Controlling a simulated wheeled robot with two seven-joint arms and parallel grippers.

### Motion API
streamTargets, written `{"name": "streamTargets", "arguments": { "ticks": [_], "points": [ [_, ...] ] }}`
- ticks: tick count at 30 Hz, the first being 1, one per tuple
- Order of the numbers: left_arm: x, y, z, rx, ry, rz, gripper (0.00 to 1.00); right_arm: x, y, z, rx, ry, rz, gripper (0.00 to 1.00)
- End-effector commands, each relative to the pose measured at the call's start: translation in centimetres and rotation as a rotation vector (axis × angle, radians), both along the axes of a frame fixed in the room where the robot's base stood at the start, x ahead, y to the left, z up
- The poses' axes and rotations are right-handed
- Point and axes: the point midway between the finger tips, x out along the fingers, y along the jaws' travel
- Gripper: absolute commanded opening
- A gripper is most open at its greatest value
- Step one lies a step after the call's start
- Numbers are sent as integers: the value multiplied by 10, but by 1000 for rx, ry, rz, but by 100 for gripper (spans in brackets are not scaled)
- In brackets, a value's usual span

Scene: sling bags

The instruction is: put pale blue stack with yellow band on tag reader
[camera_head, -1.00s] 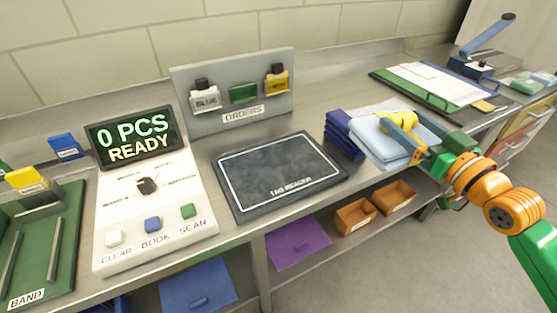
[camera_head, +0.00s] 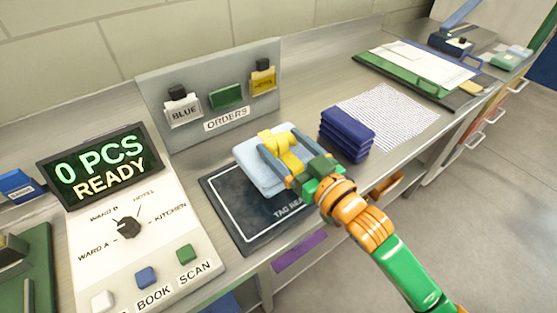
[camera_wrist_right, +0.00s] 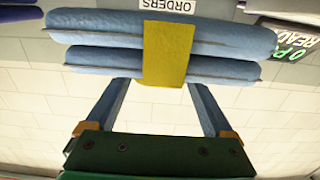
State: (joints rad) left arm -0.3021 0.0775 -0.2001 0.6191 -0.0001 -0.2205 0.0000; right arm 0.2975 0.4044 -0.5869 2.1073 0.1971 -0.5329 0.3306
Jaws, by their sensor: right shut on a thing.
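The pale blue stack (camera_head: 256,164) with its yellow band (camera_head: 285,150) is over the back part of the tag reader (camera_head: 240,212). My right gripper (camera_head: 286,160) is shut on the stack, its fingers along the two sides of the yellow band. In the right wrist view the stack (camera_wrist_right: 100,28) lies across the fingertips, with the yellow band (camera_wrist_right: 167,52) between the fingers. I cannot tell whether the stack touches the reader's surface. The front of the reader shows bare and dark. My left gripper is not in view.
A dark blue folded stack (camera_head: 346,136) stands right of the reader, beside a striped sheet (camera_head: 400,112). The console (camera_head: 140,235) reads "0 PCS READY" and stands left of the reader. The orders board (camera_head: 205,95) rises behind.

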Motion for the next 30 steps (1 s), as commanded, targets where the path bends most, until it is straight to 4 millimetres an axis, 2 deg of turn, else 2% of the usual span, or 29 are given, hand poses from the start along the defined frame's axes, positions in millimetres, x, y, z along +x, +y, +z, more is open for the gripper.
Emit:
{"name": "streamTargets", "arguments": {
  "ticks": [4,8,20,21,22,30],
  "points": [
    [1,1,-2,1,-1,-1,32,-6,12,-19,2,-1,0,0],
    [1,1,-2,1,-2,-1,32,-5,11,-40,-1,-3,0,0],
    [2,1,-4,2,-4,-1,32,-5,11,-47,0,-6,0,0],
    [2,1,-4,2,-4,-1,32,-5,11,-48,-3,-3,0,95],
    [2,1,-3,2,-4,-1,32,-5,11,-48,-3,-3,0,100],
    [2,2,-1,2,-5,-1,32,-5,10,-43,-2,-4,0,100]
  ]
}}
